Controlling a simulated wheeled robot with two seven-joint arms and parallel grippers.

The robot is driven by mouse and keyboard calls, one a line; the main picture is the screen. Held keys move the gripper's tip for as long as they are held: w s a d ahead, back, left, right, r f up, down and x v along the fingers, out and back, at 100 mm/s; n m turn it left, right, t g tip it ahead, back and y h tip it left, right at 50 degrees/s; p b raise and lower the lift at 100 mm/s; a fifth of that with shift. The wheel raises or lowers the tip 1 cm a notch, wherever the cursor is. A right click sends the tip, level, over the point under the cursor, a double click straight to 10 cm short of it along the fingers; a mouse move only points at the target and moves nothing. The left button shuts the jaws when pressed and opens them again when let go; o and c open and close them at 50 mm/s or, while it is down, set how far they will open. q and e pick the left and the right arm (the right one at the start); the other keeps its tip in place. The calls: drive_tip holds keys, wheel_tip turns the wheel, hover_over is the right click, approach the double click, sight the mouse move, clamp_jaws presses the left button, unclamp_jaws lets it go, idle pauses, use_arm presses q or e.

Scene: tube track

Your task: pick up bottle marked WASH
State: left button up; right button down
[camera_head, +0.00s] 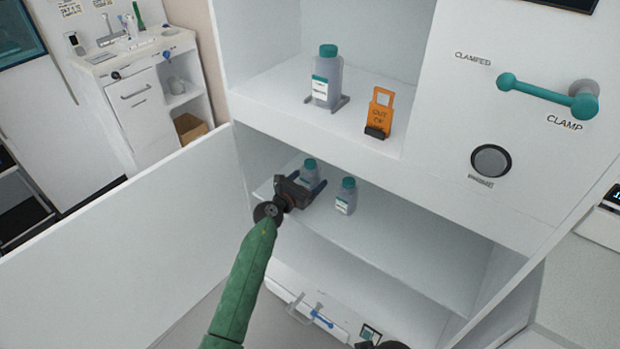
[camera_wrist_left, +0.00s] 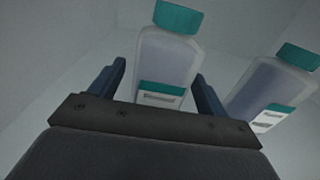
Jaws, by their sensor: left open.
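Two grey bottles with teal caps stand on the lower shelf inside the open cabinet. The left bottle (camera_head: 311,169) is partly hidden behind my left gripper (camera_head: 307,186) in the head view. The right bottle (camera_head: 346,196) stands clear beside it. In the left wrist view the left bottle (camera_wrist_left: 167,60) shows between my open blue fingers (camera_wrist_left: 160,85), ahead of the palm, and the right bottle (camera_wrist_left: 272,88) is outside them to the right. I cannot read either label. A larger similar bottle (camera_head: 326,78) stands on the upper shelf. My right gripper is not clearly seen.
An orange sign (camera_head: 379,112) stands on the upper shelf. The open cabinet door (camera_head: 130,250) is left of my arm, and the upper shelf edge overhangs the lower bottles. A teal clamp handle (camera_head: 545,92) sticks out at right. The lower shelf is clear right of the bottles.

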use_arm(q)
drive_tip(key=shift+x, duration=1.15)
drive_tip(key=c, duration=1.2)
drive_tip(key=shift+r, duration=0.1)
